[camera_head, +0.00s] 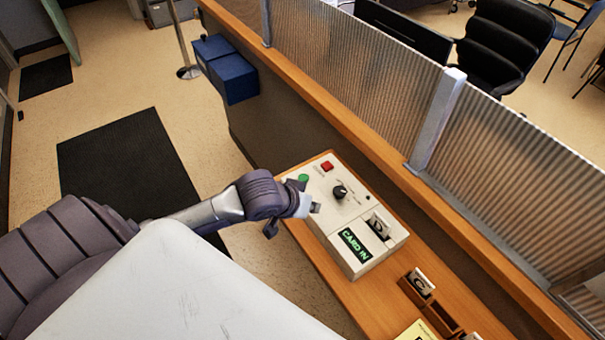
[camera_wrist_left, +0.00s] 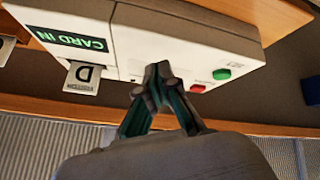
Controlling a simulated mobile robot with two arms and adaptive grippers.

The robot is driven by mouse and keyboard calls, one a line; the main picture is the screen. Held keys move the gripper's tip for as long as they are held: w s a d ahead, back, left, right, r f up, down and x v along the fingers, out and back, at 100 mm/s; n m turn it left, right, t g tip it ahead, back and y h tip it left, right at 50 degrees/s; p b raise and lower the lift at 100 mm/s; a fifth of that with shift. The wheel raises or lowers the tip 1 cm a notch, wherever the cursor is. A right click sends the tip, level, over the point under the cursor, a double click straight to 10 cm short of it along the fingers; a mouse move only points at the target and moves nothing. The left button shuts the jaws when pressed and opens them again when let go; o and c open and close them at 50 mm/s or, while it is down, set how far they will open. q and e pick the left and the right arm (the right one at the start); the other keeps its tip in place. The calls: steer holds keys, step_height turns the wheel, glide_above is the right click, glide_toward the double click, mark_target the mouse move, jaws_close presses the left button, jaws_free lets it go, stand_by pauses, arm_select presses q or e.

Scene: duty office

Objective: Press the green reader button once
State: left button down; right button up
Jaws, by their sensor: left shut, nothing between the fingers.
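The white reader box (camera_head: 335,215) sits on the wooden counter. My left gripper (camera_head: 314,208) is shut and empty, over the left edge of the reader. In the left wrist view, its fingertips (camera_wrist_left: 160,75) are in front of the reader face, to the left of the green button (camera_wrist_left: 223,74) and the red button (camera_wrist_left: 198,88). Contact with the reader cannot be told. My right gripper is not in view.
The reader also has a black knob (camera_head: 340,192), a lit CARD IN display (camera_head: 354,245) and a card (camera_head: 378,226) in its slot. A card holder (camera_head: 430,300) stands nearer on the counter. A corrugated partition (camera_head: 505,150) runs along the right; blue boxes (camera_head: 232,78) hang beyond.

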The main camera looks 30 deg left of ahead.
arm_select(q)
steer(key=w+a+r+n+t, duration=0.1)
steer(key=w+a+r+n, duration=0.3)
steer(key=w+a+r, duration=0.4)
steer(key=shift+w+a+n+t, duration=0.3)
steer(key=shift+w+a+n, duration=0.05)
steer(key=shift+a+n, duration=0.1)
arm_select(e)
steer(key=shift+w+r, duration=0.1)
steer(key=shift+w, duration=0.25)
arm_select(q)
steer(key=shift+w+f, duration=0.1)
steer(key=shift+f, duration=0.05)
steer(key=b, duration=0.8)
glide_above(302, 178)
step_height(302, 178, down, 7)
steer(key=shift+r, duration=0.2)
steer(key=shift+f, duration=1.05)
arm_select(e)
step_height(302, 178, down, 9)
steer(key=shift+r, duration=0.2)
